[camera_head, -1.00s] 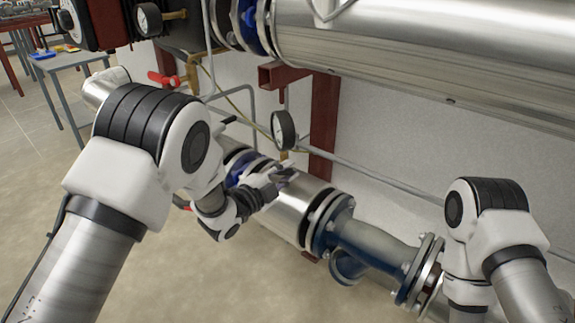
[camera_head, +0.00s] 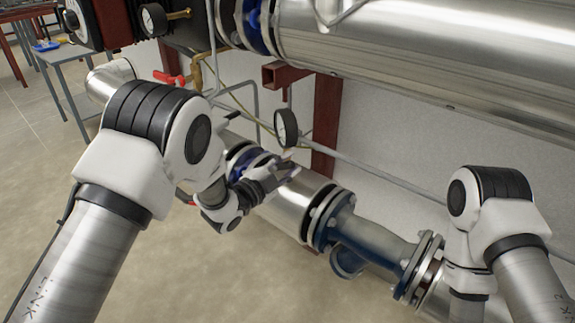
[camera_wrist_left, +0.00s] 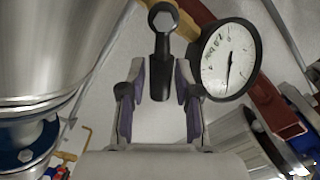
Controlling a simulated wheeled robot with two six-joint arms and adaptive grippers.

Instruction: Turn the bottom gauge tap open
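The bottom gauge (camera_head: 286,127) is a round dial with a black rim by the lower pipe. In the left wrist view its white face (camera_wrist_left: 229,58) is at the upper right. The tap's black lever (camera_wrist_left: 160,75) points down the picture from a hex end beside the gauge. My left gripper (camera_wrist_left: 161,82) is open, with one purple-padded finger on each side of the lever and gaps visible. In the head view my left gripper (camera_head: 278,170) is just below the gauge, where the lever is hard to make out. My right gripper is out of view.
The lower steel pipe (camera_head: 292,206) runs under my left gripper to a blue flanged fitting (camera_head: 362,240). A large steel cylinder (camera_head: 420,60) hangs above. A red column (camera_head: 325,120) stands behind the gauge. A red-handled valve (camera_head: 168,78) is at the left.

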